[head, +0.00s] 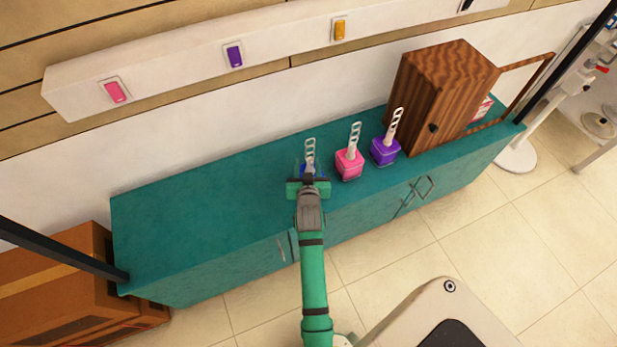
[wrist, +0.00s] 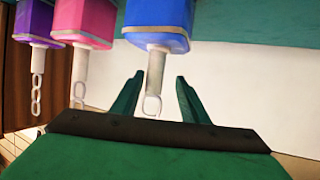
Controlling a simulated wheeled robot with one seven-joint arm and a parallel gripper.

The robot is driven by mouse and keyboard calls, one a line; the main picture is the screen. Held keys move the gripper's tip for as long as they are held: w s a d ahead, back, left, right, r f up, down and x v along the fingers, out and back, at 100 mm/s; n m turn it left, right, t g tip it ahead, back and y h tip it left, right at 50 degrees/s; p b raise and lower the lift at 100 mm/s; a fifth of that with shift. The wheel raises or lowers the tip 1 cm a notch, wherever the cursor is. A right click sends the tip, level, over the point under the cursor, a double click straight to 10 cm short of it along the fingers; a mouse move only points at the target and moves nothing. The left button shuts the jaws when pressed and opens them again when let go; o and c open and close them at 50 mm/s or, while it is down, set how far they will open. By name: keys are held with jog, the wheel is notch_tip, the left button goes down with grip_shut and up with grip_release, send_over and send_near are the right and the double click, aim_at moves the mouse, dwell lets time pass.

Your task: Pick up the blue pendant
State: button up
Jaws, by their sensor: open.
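The blue pendant (wrist: 157,22) is a blue block with a white stem ending in a loop. In the wrist view, its stem and loop appear between the two green fingers of my gripper (wrist: 159,82), and the block lies beyond the fingertips. The fingers are apart, with a visible gap on each side of the stem. In the head view, my gripper (head: 308,186) is in front of the pendant. It hides most of the blue block, and the white loops (head: 310,150) rise above it.
A pink pendant (head: 349,165) and a purple pendant (head: 385,151) stand to the right on the teal cabinet (head: 210,195). A brown wooden box (head: 440,95) is farther right. The cabinet top left of my gripper is clear. A white wall ledge (head: 180,65) holds coloured switches.

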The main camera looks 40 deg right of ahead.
aim_at(311, 159)
jog(key=shift+w+d+f, duration=0.1)
jog(key=shift+w+d, duration=0.05)
jog(key=shift+w, duration=0.05)
jog(key=d, duration=0.1)
jog(key=w+d+f, duration=0.1)
jog(key=w+d, duration=0.1)
jog(key=shift+f, duration=0.3)
jog(key=shift+w+d+f, duration=0.25)
jog(key=shift+w+f, duration=0.05)
jog(key=shift+w, duration=0.25)
jog(key=shift+c, duration=0.6)
jog(key=shift+w+a, duration=0.1)
grip_shut()
jog(key=shift+w, duration=0.1)
